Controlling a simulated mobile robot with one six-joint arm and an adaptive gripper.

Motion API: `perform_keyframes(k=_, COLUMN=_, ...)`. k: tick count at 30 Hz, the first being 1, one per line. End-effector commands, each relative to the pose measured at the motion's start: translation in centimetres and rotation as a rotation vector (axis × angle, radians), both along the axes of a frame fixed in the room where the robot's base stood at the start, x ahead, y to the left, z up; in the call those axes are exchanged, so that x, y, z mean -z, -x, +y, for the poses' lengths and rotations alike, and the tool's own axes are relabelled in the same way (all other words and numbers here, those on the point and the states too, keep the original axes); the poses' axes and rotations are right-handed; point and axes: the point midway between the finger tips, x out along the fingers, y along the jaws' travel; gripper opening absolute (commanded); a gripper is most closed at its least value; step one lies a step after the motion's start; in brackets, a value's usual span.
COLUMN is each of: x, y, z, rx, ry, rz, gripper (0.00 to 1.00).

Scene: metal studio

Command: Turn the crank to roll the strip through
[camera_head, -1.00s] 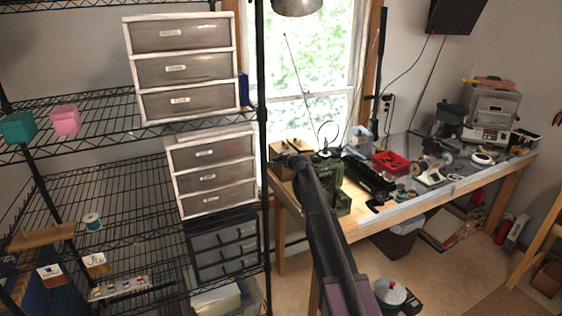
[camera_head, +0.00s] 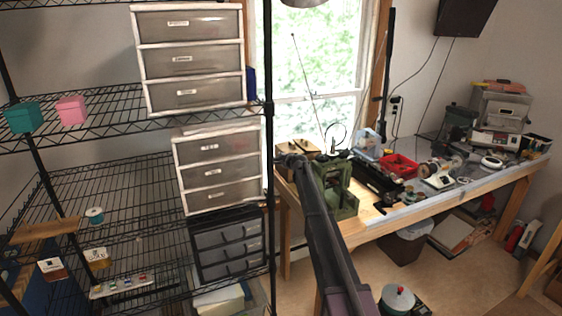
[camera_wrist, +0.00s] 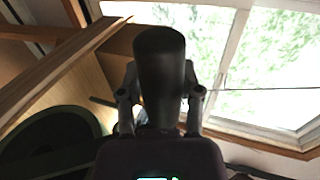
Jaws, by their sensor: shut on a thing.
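The green rolling mill (camera_head: 342,197) stands at the near left end of the workbench, partly hidden behind my dark arm. In the wrist view, the two fingers of my gripper (camera_wrist: 160,108) are closed on either side of a dark, thick cylinder, which looks like the crank handle (camera_wrist: 160,65). In the head view, my gripper (camera_head: 290,160) is at the far end of my arm, small and dark, just left of the mill. The rest of the crank cannot be made out. I cannot pick out the strip in either view.
The wooden workbench (camera_head: 385,228) runs to the right, crowded with tools, a red tray (camera_head: 398,166) and small machines. A black wire rack (camera_head: 268,200) with drawer units stands close on the left. A window is behind the bench.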

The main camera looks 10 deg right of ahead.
Motion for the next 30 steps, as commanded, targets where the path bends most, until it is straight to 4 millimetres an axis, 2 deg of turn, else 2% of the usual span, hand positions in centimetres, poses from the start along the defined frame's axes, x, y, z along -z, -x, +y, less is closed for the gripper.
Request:
perform_keyframes(k=1, x=0.4, y=0.6, z=0.4, rx=-0.013, ry=0.006, rz=0.012, gripper=0.01)
perform_keyframes(k=8, x=1.5, y=0.0, z=0.6, rx=-0.013, ry=0.006, rz=0.012, gripper=0.07)
perform_keyframes(k=15, x=3.9, y=-1.7, z=1.2, rx=-0.015, ry=0.006, rz=0.013, gripper=0.26)
perform_keyframes(k=22, x=6.0, y=-3.3, z=1.8, rx=-0.015, ry=0.007, rz=0.012, gripper=0.4)
perform_keyframes(k=26, x=6.7, y=-3.8, z=2.1, rx=-0.015, ry=0.008, rz=0.012, gripper=0.42)
perform_keyframes(k=30, x=6.8, y=-3.9, z=2.1, rx=-0.014, ry=0.008, rz=0.012, gripper=0.38)
